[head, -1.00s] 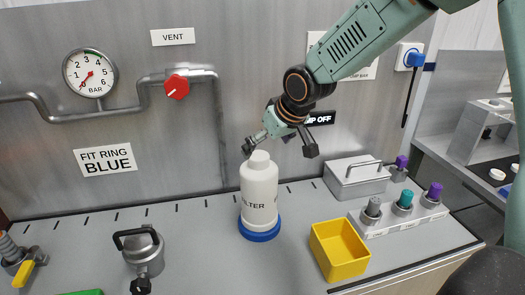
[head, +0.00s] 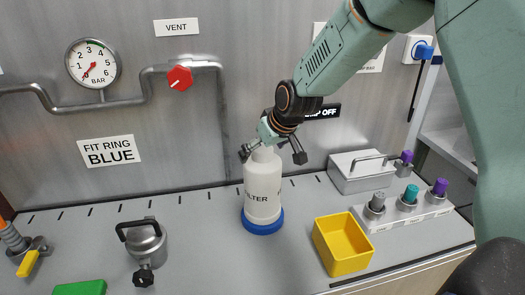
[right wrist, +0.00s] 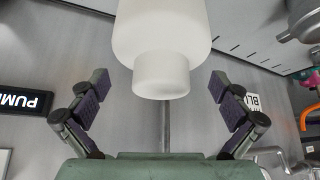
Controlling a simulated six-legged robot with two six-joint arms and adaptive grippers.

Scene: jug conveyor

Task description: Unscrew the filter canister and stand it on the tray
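The white filter canister (head: 263,192), marked "FILTER", stands upright with its narrower neck at the top and its base in a blue ring (head: 262,222). My right gripper (head: 272,156) is at the neck from above, its fingers spread to either side. In the right wrist view the canister (right wrist: 162,35) lies between the open fingers with a gap on both sides, and the neck points toward the palm. My left gripper is not in view. I cannot make out a tray for certain.
A yellow bin (head: 343,246) stands right of the canister. The wall has a gauge (head: 92,62) and red valve knob (head: 180,78).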

